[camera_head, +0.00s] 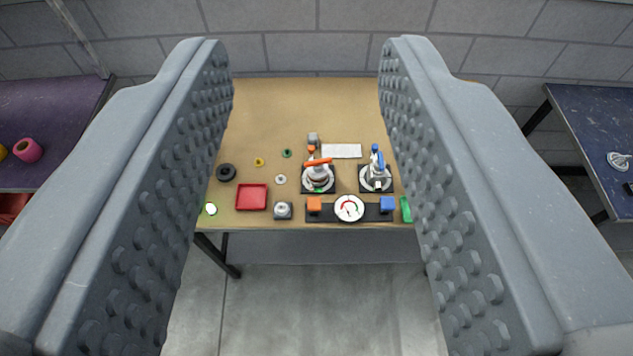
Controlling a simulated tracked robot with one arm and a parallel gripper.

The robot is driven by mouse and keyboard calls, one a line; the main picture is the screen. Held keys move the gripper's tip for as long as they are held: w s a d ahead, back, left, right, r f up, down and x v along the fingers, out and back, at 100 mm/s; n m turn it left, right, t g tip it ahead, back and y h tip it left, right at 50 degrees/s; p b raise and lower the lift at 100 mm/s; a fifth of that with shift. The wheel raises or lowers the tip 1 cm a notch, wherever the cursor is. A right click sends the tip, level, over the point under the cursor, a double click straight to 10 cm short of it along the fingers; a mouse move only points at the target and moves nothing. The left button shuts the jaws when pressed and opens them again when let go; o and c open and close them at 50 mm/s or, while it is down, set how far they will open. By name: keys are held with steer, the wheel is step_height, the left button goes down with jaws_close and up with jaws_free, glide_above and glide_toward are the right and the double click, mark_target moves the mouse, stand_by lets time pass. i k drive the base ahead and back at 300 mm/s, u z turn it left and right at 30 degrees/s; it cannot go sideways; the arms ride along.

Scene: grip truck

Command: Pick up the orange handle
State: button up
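The orange handle (318,162) is a short bar on top of a grey valve-like fitting with a round flange, on a black square base at the middle of the tan table (290,105). It lies slightly tilted, its right end higher in the picture. My gripper (305,50) is open, with two large grey studded fingers at left and right. The handle shows in the gap between them, well beyond the gripper and not touched. Nothing is held.
A similar fitting with a blue handle (377,160) stands just right. In front is a black strip with a gauge (349,208), an orange block (314,205) and a blue block (387,204). A red tray (252,197) lies left. A block wall (310,45) stands behind.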

mark_target(314, 164)
steer(key=i, duration=0.9)
steer(key=z, duration=0.55)
